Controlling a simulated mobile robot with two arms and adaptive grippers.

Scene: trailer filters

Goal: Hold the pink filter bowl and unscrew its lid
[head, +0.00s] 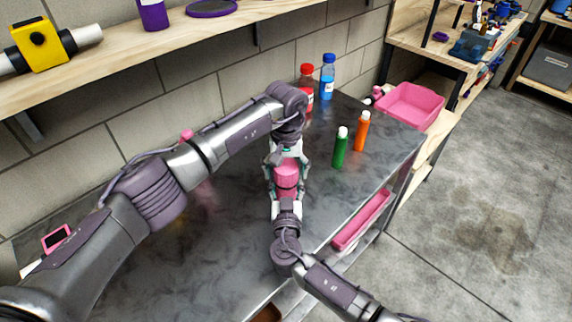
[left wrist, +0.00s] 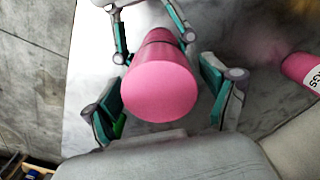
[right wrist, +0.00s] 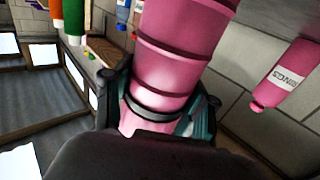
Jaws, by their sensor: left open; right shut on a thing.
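The pink filter bowl (head: 286,178) is between my two grippers over the dark table in the head view. My right gripper (head: 287,203) is shut on one end of it. In the right wrist view the pink body (right wrist: 175,60) has dark rings, and the fingers close around its narrower end. My left gripper (head: 287,157) is open at the opposite end. In the left wrist view a flat round pink end (left wrist: 160,92) lies between its spread teal-padded fingers, with gaps on both sides. I cannot tell which end is the lid.
A green bottle (head: 341,148), an orange bottle (head: 361,131), a red bottle (head: 306,85) and a blue bottle (head: 327,78) stand on the table's right part. A pink labelled bottle (right wrist: 288,75) is beside the bowl. A wooden shelf (head: 110,48) runs along the wall. A pink bin (head: 410,105) stands right.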

